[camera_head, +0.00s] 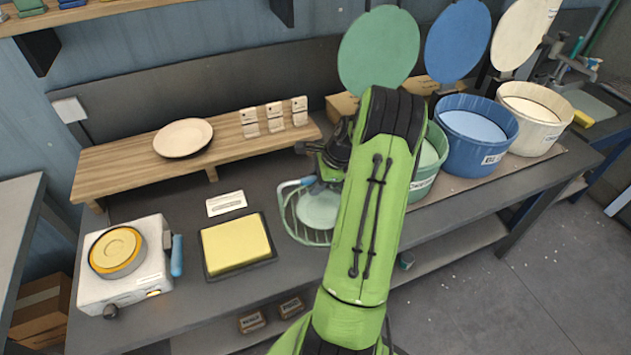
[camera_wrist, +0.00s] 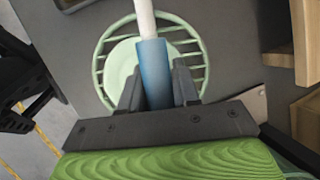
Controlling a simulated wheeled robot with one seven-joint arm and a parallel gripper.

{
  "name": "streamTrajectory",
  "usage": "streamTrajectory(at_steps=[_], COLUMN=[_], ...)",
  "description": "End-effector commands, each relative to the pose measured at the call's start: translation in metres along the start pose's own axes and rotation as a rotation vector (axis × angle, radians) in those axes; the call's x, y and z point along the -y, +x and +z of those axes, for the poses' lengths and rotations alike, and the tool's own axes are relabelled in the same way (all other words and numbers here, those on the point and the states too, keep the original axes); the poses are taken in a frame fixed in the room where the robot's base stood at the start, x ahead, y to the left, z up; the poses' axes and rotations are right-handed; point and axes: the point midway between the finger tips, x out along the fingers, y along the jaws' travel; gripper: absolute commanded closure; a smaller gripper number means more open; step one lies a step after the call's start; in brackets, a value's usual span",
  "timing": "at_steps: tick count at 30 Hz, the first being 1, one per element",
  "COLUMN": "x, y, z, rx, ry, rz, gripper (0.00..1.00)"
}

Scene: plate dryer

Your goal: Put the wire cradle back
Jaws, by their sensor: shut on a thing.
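The wire cradle (camera_head: 290,222) is a pale green wire basket with a blue and white handle (camera_head: 297,183). It is over the dark bench in the head view, right of the yellow pad. A pale green disc (camera_head: 318,210) shows in the cradle. In the wrist view the cradle (camera_wrist: 196,65) is ahead of my gripper (camera_wrist: 158,88), whose fingers are shut on the blue part of the handle (camera_wrist: 155,62). The disc (camera_wrist: 118,65) is partly hidden there. In the head view my arm hides the cradle's right side. I cannot tell whether the cradle touches the bench.
A yellow pad in a dark tray (camera_head: 236,246), a white hot plate (camera_head: 124,268) and a small label card (camera_head: 226,203) are left of the cradle. A wooden shelf (camera_head: 115,165) with a cream plate (camera_head: 183,138) stands behind. Green, blue (camera_head: 476,132) and cream (camera_head: 533,118) tubs stand right.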

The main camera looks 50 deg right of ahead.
Motion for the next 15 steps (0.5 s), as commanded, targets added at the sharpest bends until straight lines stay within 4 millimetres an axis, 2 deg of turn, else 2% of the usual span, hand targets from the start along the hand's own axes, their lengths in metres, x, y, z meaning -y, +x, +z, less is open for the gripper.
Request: streamTrajectory(at_steps=[15], x=[-0.0002], y=[0.0022], z=[-0.0005], rx=[0.001], ry=[-0.001], rz=[0.000], gripper=[0.99])
